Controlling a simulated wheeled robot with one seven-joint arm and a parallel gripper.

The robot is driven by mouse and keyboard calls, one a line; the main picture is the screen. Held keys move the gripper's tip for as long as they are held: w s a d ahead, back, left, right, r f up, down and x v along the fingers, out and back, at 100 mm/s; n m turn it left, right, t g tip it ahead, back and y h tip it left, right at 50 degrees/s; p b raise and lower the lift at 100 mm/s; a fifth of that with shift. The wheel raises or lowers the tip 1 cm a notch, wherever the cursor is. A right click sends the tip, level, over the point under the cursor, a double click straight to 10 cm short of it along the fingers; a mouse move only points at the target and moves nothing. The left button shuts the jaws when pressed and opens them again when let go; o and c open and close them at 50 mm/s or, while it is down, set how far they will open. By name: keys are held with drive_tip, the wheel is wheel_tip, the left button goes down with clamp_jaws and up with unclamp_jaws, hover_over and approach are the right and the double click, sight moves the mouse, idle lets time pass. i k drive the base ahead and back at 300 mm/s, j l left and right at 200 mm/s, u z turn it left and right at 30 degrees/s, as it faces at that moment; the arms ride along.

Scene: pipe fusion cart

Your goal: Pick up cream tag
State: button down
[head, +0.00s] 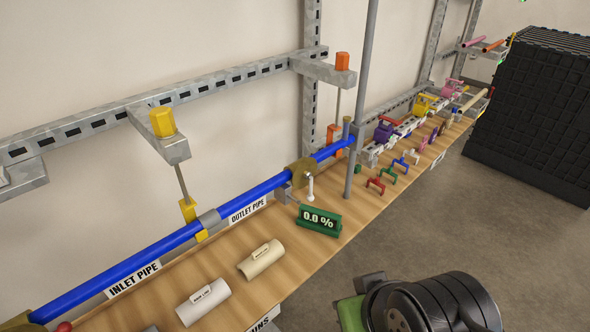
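A cream half-round piece (261,260) with a small label on its top lies on the wooden bench, right of a paler, off-white half-round piece (203,302) that also bears a label. The cream one is the closest match to a cream tag that I can see. It lies flat with nothing touching it. The fingers of my gripper do not show. A dark rounded part of my own arm is at the bottom right, apart from both pieces.
Several coloured shackles and padlocks fill the far end. A black crate stack (530,110) stands at right.

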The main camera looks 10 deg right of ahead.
sight(450, 123)
drive_tip(key=z, duration=1.4)
drive_tip(key=i+l+u, duration=0.3)
drive_tip(key=i, duration=0.2)
drive_tip(key=i+l+u, duration=0.3)
drive_tip(key=i, duration=0.15)
drive_tip(key=i+l+u, duration=0.3)
drive_tip(key=i+l, duration=0.15)
drive_tip(key=i+l+u, duration=0.25)
drive_tip(key=l, duration=0.35)
drive_tip(key=i+l+u, duration=0.3)
drive_tip(key=l, duration=0.35)
drive_tip(key=i+l+u, duration=0.3)
drive_tip(key=l, duration=0.4)
drive_tip(key=i+l+u, duration=0.3)
drive_tip(key=l, duration=0.45)
drive_tip(key=l+u, duration=0.3)
drive_tip(key=l, duration=0.45)
